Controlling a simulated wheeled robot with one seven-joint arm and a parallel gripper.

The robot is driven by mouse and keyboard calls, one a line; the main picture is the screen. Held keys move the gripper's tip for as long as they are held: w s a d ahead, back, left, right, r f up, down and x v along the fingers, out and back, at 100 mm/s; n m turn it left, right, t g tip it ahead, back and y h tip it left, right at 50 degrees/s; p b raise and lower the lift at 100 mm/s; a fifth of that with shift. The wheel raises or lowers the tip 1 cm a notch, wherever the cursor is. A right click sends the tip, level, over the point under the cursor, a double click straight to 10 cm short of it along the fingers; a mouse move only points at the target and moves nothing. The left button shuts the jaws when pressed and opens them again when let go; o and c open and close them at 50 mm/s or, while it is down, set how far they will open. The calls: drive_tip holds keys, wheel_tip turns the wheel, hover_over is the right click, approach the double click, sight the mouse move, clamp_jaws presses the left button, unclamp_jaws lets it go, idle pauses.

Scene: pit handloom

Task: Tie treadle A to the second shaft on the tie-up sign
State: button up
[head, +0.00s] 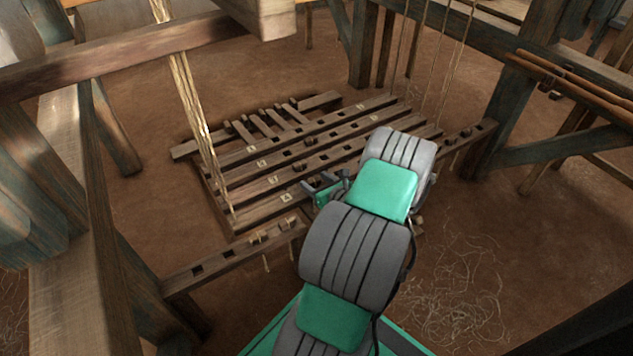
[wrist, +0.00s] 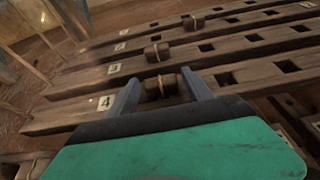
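Several long wooden bars with square holes lie side by side under the loom, with small number tags. In the wrist view the bar tagged 4 (wrist: 60,117) is nearest, then the bar tagged 3 (wrist: 84,80). My gripper (wrist: 159,77) has its two fingers apart, one on each side of a cord-wrapped wooden toggle (wrist: 160,90) on bar 4. A small gap seems to show beside the toggle. In the head view my gripper (head: 322,187) is low over the bars, partly hidden by my arm. I cannot make out a treadle lettered A or the tie-up sign.
Other toggles sit on bar 3 (wrist: 157,52) and the bar beyond (wrist: 195,23). Pale cords (head: 195,110) hang at the left. A holed cross rail (head: 235,255) lies in front. Loom posts and beams stand on both sides; loose thread (head: 455,295) litters the floor.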

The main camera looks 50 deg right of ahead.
drive_tip(key=shift+o, duration=0.9)
drive_tip(key=p+v, duration=0.7)
drive_tip(key=v, duration=0.8)
